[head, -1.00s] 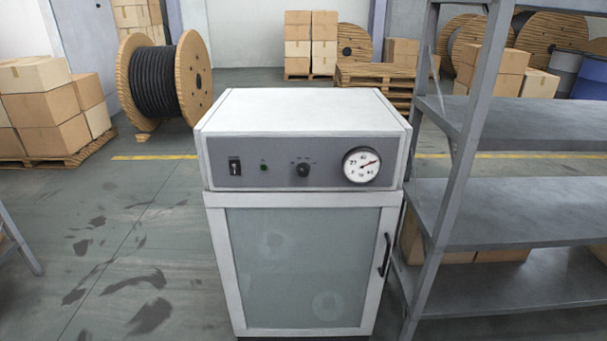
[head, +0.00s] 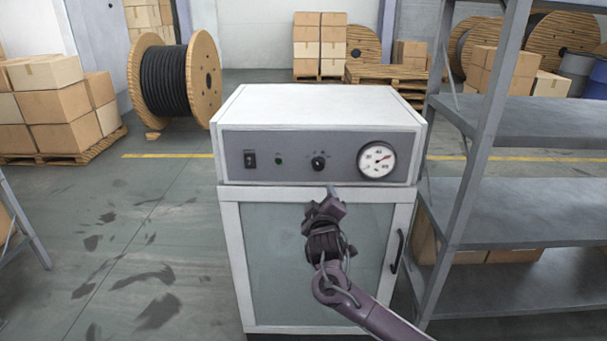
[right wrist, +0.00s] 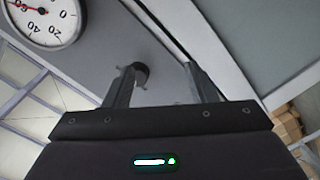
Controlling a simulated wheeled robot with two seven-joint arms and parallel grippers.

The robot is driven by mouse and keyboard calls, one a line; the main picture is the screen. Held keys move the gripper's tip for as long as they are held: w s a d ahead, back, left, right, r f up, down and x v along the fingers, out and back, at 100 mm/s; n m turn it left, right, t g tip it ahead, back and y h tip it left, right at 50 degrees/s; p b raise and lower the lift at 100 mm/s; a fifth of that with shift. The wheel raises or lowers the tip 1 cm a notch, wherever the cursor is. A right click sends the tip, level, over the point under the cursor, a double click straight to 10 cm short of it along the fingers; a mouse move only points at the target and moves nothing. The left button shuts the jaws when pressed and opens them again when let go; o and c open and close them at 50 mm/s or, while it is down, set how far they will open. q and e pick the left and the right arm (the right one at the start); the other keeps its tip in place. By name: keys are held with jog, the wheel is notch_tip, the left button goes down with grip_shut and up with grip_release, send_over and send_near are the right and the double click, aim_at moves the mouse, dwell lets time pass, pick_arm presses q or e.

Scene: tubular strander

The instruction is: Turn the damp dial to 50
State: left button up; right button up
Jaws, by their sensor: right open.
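The small black round knob (head: 318,163), the only turning dial I see, sits on the grey front panel of a white cabinet (head: 320,101). Tiny marks surround it, too small to read. My right gripper (head: 331,193) is open and empty, in front of the cabinet and just below the knob in the head view. In the right wrist view, the knob (right wrist: 140,75) shows beyond the open fingers (right wrist: 159,68), nearer the left finger and partly hidden by it. They look apart. My left gripper is not in view.
A round gauge (head: 376,160) with a red needle is right of the knob. A green lamp (head: 279,161) and a black switch (head: 250,159) are left of it. A grey metal shelf (head: 520,123) stands close at the right.

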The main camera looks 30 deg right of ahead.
send_near(319, 167)
jog(key=shift+t, duration=0.3)
jog(key=x, duration=0.4)
jog(key=p+x, duration=0.1)
jog(key=x, duration=0.3)
jog(key=shift+w+d+f, duration=0.15)
jog(key=shift+w+f, duration=0.05)
jog(key=shift+f, duration=0.05)
jog(key=c, duration=1)
